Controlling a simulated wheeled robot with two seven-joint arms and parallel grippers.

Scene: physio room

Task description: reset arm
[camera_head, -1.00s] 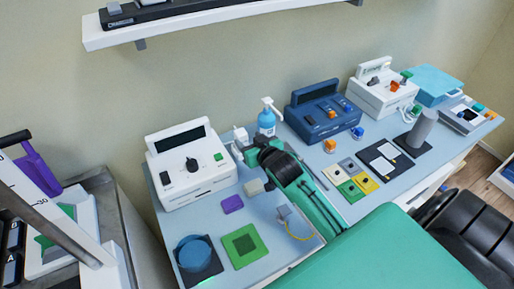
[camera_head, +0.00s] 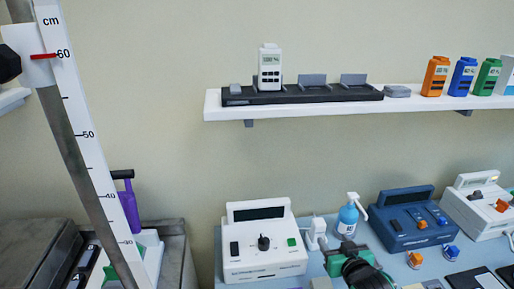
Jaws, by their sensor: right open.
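My right gripper (camera_head: 314,260) shows low in the head view, at the right side of a white device (camera_head: 265,250) with a dark screen and knob. Its two pale fingers are apart, with nothing seen between them. My right arm (camera_head: 362,268), green and black, runs off the bottom edge. The lower finger is partly cut off by the frame. My left gripper is not in view.
A blue pump bottle (camera_head: 347,219) stands just behind my right gripper. A dark blue device (camera_head: 408,218) is to its right. A wall shelf (camera_head: 215,105) holds a black dock (camera_head: 310,95) and several coloured units. A measuring post (camera_head: 90,150) stands at left.

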